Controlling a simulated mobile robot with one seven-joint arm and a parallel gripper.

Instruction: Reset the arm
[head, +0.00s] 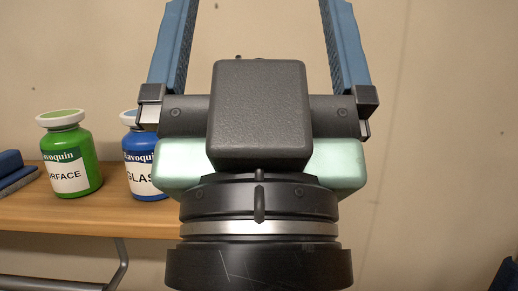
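My gripper (256,45) fills the middle of the head view, close to the camera and pointing up. Its two blue ridged fingers stand wide apart, and their tips run out of the top of the picture. Nothing shows between the visible parts of the fingers; only the beige wall is behind them. The dark gripper body and wrist hide the right end of the shelf.
A wooden shelf (95,216) is at the left behind my gripper. On it stand a green bottle (72,160) and a blue bottle (140,172) partly hidden by my gripper. Blue folded-looking items (14,170) lie at the far left. The wall at right is bare.

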